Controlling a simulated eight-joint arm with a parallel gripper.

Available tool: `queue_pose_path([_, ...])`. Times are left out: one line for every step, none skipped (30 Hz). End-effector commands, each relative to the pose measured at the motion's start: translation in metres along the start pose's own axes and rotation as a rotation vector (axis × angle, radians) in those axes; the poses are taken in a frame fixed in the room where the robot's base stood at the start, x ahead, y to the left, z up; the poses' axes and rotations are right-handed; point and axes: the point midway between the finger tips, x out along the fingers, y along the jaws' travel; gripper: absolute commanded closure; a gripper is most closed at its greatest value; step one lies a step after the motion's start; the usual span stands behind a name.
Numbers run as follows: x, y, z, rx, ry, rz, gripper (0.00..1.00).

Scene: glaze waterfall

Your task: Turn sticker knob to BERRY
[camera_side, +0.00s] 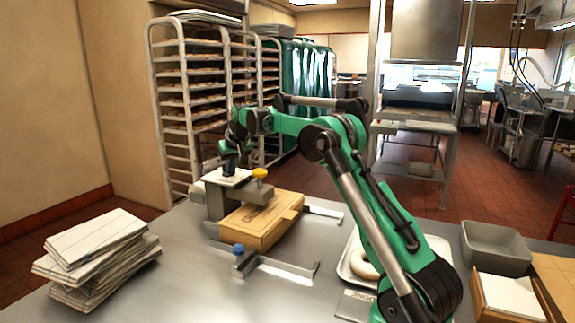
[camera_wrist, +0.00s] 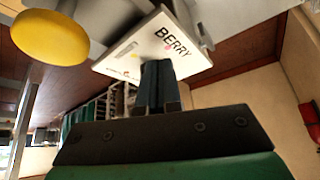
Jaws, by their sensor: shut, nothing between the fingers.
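A white plate (camera_side: 240,177) tops the grey machine (camera_side: 214,200) that reaches over a cardboard box (camera_side: 262,228). In the wrist view the plate (camera_wrist: 127,52) carries the word BERRY and small coloured marks. My gripper (camera_side: 229,168) points down at the plate. In the wrist view my dark fingers (camera_wrist: 158,66) are together with nothing between them, in front of the plate's near part. They hide its middle, and whether they touch it I cannot tell. A yellow knob (camera_side: 260,173) stands right of the plate; it also shows in the wrist view (camera_wrist: 48,36). No pointer is clearly visible.
A stack of white packets (camera_side: 95,255) stands at left. A tray with a white ring (camera_side: 362,262), a grey bin (camera_side: 495,247) and a box of papers (camera_side: 510,297) are at right. The front middle table is clear.

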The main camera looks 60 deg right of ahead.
Motion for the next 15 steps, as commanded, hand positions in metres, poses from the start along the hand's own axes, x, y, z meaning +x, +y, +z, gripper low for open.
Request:
queue_pose_path([0.0002,-0.0017,-0.0004,-0.001,0.000,0.000,1.00])
queue_pose_path([0.0004,-0.0025,-0.0006,-0.001,0.000,0.000,1.00])
queue_pose_path([0.0005,-0.0034,-0.0010,-0.001,0.000,0.000,1.00])
queue_pose_path([0.0007,-0.0040,-0.0012,-0.001,0.000,0.000,1.00])
queue_pose_path([0.0008,-0.0046,-0.0014,-0.001,0.000,0.000,1.00])
queue_pose_path([0.0009,-0.0052,-0.0016,-0.001,0.000,-0.001,1.00])
queue_pose_path([0.0009,-0.0056,-0.0018,-0.001,0.000,-0.001,1.00])
queue_pose_path([0.0010,-0.0059,-0.0019,-0.001,0.000,-0.001,1.00])
queue_pose_path([0.0011,-0.0062,-0.0020,-0.001,0.000,-0.001,1.00])
queue_pose_path([0.0011,-0.0063,-0.0020,-0.001,0.000,0.000,1.00])
queue_pose_path([0.0011,-0.0064,-0.0020,-0.001,0.000,0.000,1.00])
queue_pose_path([0.0011,-0.0064,-0.0020,-0.001,0.000,0.000,1.00])
queue_pose_path([0.0011,-0.0064,-0.0020,-0.001,0.000,0.000,1.00])
queue_pose_path([0.0011,-0.0064,-0.0020,-0.001,0.000,0.000,1.00])
queue_pose_path([0.0011,-0.0063,-0.0020,-0.001,0.000,0.000,1.00])
